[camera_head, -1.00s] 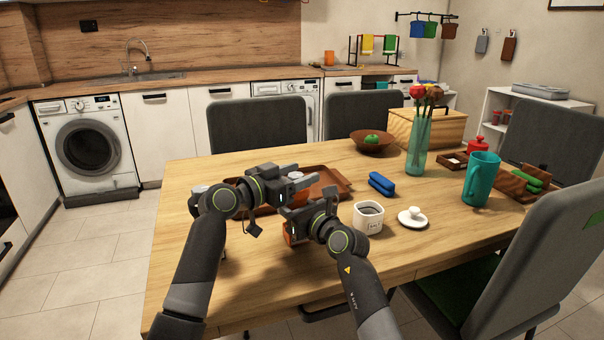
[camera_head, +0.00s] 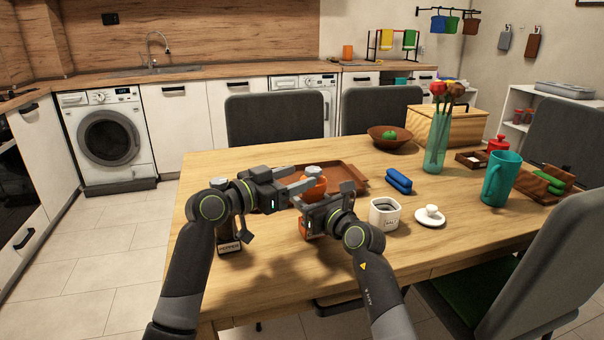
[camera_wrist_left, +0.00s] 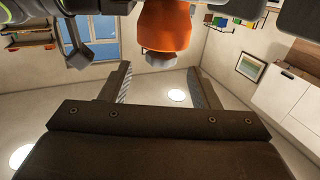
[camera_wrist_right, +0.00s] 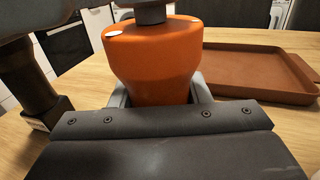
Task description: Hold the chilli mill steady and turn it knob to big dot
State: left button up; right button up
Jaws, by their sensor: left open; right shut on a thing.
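The orange chilli mill (camera_head: 315,187) stands upright on the table, with a grey knob (camera_head: 314,171) on top. My right gripper (camera_head: 318,212) is shut on its body; in the right wrist view the fingers flank the orange body (camera_wrist_right: 153,62). White dots (camera_wrist_right: 114,34) of different sizes show on its shoulder. My left gripper (camera_head: 304,184) is open beside the mill's upper part. In the left wrist view the knob (camera_wrist_left: 164,60) lies between the lines of the two spread fingers, apparently untouched. The knob's pointing direction cannot be made out.
A dark pepper mill (camera_head: 230,246) stands left of the chilli mill, under my left arm. A brown tray (camera_head: 345,174) lies behind. A white sugar pot (camera_head: 384,222), its lid (camera_head: 430,217) and a blue case (camera_head: 398,181) are to the right. The front right tabletop is clear.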

aim_at(317, 167)
pick_arm(q)
jog(key=shift+s+n+t+y, duration=2.15)
jog(key=shift+s+y, duration=0.4)
jog(key=shift+y, duration=0.15)
jog(key=shift+x, duration=5.9)
jog(key=shift+w+a, duration=0.1)
jog(key=shift+a, duration=0.1)
jog(key=c, duration=1)
